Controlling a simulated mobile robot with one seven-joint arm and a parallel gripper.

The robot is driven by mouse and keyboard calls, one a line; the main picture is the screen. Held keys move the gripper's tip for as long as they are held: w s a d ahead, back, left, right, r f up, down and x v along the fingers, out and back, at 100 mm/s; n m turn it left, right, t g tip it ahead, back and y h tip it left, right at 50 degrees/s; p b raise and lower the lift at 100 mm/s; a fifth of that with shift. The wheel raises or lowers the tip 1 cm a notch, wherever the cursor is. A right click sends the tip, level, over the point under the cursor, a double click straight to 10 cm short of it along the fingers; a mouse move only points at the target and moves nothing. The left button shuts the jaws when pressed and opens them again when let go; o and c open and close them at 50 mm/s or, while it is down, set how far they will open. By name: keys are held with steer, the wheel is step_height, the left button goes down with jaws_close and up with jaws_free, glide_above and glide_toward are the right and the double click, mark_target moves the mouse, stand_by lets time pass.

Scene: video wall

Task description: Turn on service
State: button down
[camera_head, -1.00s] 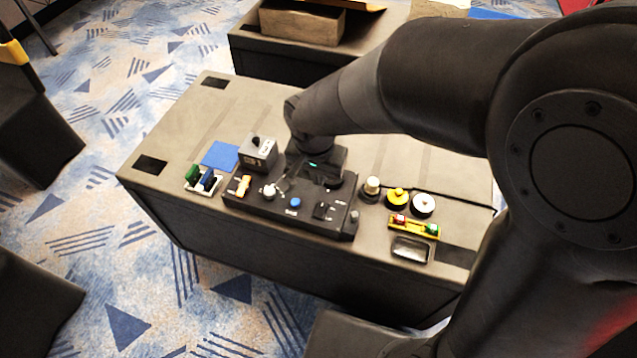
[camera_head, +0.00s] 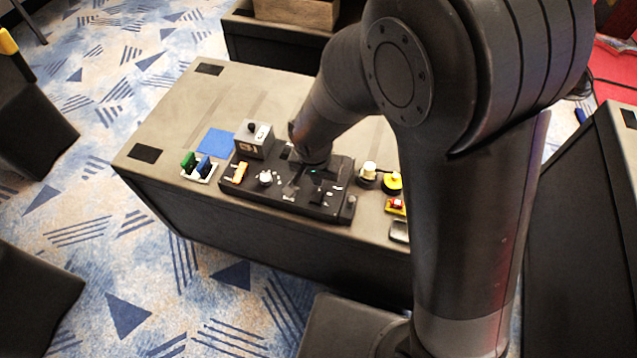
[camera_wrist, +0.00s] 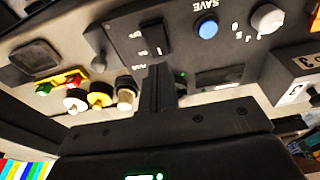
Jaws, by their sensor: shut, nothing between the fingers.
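The black control panel (camera_head: 230,190) lies on the table. In the wrist view the panel (camera_wrist: 215,60) shows upside down, with a black rocker switch (camera_wrist: 152,36), a blue button (camera_wrist: 207,28) marked SAVE and a light grey knob (camera_wrist: 267,18). I cannot read a "service" label. My gripper (camera_head: 300,188) is over the right half of the panel, pointing down, and hides the blue button in the head view. In the wrist view my gripper (camera_wrist: 158,72) is shut and empty, its fingertips near the rocker switch in the picture. I cannot tell whether they touch the panel.
A grey box (camera_head: 254,140) with a black knob stands behind the panel. Green and blue switches (camera_head: 198,166) stand left of it. A cream button (camera_head: 368,170) and a yellow button (camera_head: 392,183) are to its right. The table's left end (camera_head: 165,125) is mostly clear.

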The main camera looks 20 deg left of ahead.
mark_target(319, 191)
steer(key=shift+w+f, duration=0.15)
steer(key=shift+f, duration=0.9)
steer(key=shift+w+f, duration=0.15)
steer(key=shift+f, duration=0.85)
steer(key=shift+w, duration=0.1)
steer(key=shift+w+f, duration=0.1)
steer(key=shift+f, duration=0.05)
steer(key=shift+g, duration=0.3)
steer(key=shift+f, duration=0.1)
steer(key=shift+s, duration=0.2)
steer(key=shift+s, duration=0.7)
steer(key=shift+r, duration=0.3)
